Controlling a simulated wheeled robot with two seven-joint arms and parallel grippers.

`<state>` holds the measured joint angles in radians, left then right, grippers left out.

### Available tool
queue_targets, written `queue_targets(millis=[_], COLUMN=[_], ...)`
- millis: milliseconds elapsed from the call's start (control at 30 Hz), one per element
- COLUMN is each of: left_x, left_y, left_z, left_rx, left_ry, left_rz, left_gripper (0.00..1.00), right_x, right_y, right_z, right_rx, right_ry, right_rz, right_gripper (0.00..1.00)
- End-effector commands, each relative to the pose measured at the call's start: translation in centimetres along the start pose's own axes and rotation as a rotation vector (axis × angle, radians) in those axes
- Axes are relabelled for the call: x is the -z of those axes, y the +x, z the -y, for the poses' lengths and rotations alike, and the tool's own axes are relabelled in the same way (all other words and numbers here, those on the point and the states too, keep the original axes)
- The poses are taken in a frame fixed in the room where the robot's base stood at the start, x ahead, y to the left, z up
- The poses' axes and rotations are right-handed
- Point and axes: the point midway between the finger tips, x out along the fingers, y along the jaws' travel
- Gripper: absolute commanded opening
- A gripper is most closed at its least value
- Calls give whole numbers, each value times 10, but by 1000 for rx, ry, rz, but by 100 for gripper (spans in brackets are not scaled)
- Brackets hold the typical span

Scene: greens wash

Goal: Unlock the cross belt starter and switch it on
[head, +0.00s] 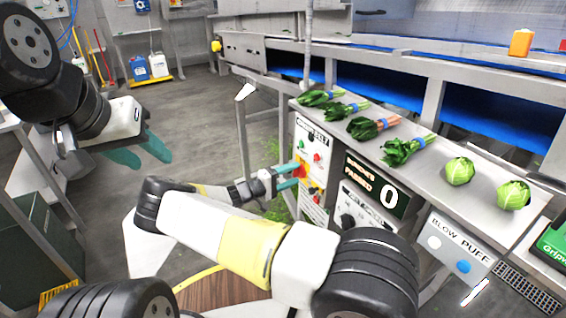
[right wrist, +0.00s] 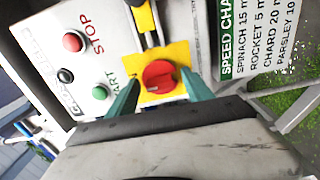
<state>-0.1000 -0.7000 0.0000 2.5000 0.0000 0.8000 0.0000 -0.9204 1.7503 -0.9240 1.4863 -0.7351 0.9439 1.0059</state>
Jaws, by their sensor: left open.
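The cross belt starter panel (head: 306,140) is a white box on the left end of the steel bench. Its red rotary switch (right wrist: 160,76) sits on a yellow plate in the right wrist view. My right gripper (head: 293,176) is at the panel, with its teal fingers on either side of the red switch and a visible gap to it. My left gripper (head: 142,150) is open and empty, away from the panel.
Bunched greens (head: 405,148) and lettuces (head: 460,171) lie on the bench (head: 430,180). A speed chart (right wrist: 262,35) is beside the switch.

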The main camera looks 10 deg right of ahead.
Motion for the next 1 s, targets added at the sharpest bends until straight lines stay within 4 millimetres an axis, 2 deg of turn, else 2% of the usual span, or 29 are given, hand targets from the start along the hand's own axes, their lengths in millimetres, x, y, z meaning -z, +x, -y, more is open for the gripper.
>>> queue_targets(millis=[267,367,700,833,1000], left_x=[0,0,0,0,0], left_y=[0,0,0,0,0], left_z=[0,0,0,0,0], left_rx=[0,0,0,0,0], left_ry=[0,0,0,0,0], left_rz=[0,0,0,0,0], left_gripper=[43,43,43,43,43], right_x=[0,1,0,0,0], right_y=[-3,-14,-68,-77,-78], right_z=[-1,0,0,0,0], right_rx=[-1,0,0,-1,-1], right_ry=[-1,-1,-1,-1,-1], right_rz=[0,-2,-1,0,1], right_gripper=[59,59,59,59,59])
